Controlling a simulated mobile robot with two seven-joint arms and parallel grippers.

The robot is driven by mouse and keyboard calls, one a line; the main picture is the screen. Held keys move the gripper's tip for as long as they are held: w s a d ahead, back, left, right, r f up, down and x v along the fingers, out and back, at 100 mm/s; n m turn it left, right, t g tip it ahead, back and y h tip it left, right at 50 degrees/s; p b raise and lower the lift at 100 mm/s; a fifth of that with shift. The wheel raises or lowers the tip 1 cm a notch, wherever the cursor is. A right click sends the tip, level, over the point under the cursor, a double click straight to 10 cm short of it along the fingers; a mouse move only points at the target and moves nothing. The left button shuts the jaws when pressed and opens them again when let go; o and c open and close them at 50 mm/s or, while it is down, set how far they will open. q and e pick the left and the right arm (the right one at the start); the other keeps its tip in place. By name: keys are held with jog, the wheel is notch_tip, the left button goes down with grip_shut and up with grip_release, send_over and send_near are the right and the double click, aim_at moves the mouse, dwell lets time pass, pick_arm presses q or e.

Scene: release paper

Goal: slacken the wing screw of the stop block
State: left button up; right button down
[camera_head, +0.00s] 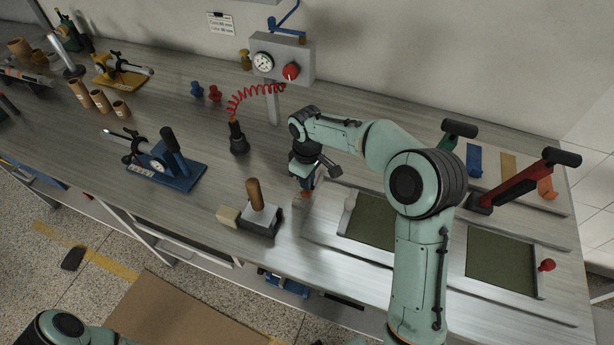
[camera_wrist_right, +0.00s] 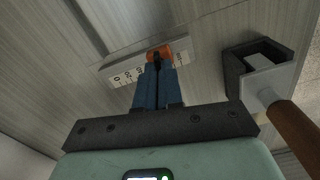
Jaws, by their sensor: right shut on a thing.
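My right gripper (camera_head: 308,183) points down at the bench, left of the near green panel. In the right wrist view its blue fingers (camera_wrist_right: 157,80) are shut on a small orange part at their tips, which I take for the wing screw (camera_wrist_right: 160,52). The orange also shows just below the gripper in the head view (camera_head: 305,195). The screw sits at a pale strip with a printed scale (camera_wrist_right: 125,78). The stop block is largely hidden by the fingers, and its shape is unclear. My left gripper is out of view; only part of my left arm shows at bottom left.
A dark block with a wooden handle (camera_head: 256,195) stands left of my right gripper. A red-handled lever (camera_head: 520,185) and green panels (camera_head: 500,262) lie to the right. A gauge box with a red knob (camera_head: 285,62) stands behind. A blue fixture (camera_head: 180,172) stands further left.

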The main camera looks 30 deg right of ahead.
jog(key=c, duration=1.3)
grip_release()
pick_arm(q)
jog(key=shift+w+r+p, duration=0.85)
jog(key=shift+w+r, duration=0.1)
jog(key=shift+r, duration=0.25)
pick_arm(e)
notch_tip(320, 180, up, 13)
jog(key=shift+r, duration=0.2)
jog(key=shift+f, duration=0.1)
